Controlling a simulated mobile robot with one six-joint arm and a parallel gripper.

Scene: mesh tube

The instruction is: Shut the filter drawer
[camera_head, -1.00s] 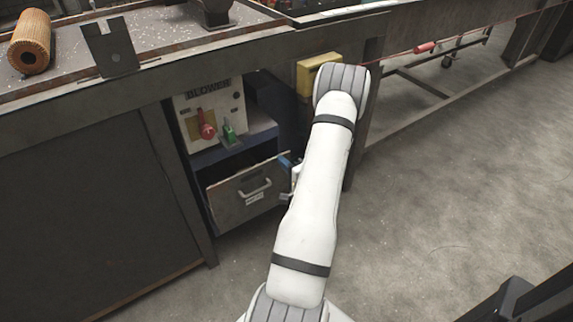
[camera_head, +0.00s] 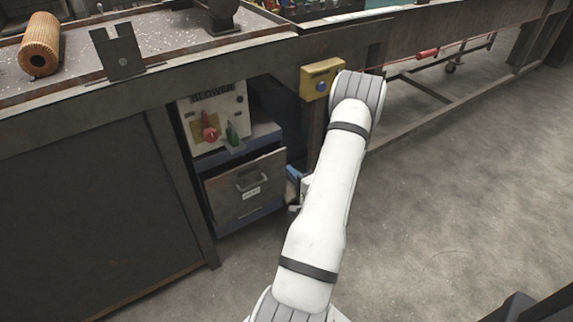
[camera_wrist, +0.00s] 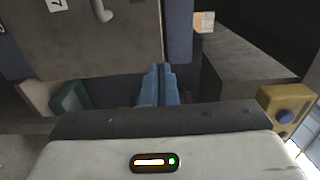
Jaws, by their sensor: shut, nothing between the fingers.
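The filter drawer (camera_head: 245,188) has a grey front with a bar handle and a small white label. It sits low in the blue-framed cabinet, close to the frame; I cannot tell whether it is fully flush. In the wrist view the drawer front (camera_wrist: 90,40) fills the upper left, with its handle at the top. My gripper (camera_wrist: 158,72) is shut and empty, its blue fingers together beside the drawer's edge. I cannot tell whether they touch it. In the head view my gripper (camera_head: 293,175) is at the drawer's right side, mostly hidden by my arm.
Above the drawer is the blower panel (camera_head: 214,118) with a red lever (camera_head: 210,133) and a green lever (camera_head: 233,135). A yellow box with a blue button (camera_head: 321,77) is on the bench post, close to my arm. Open floor (camera_head: 440,220) lies to the right.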

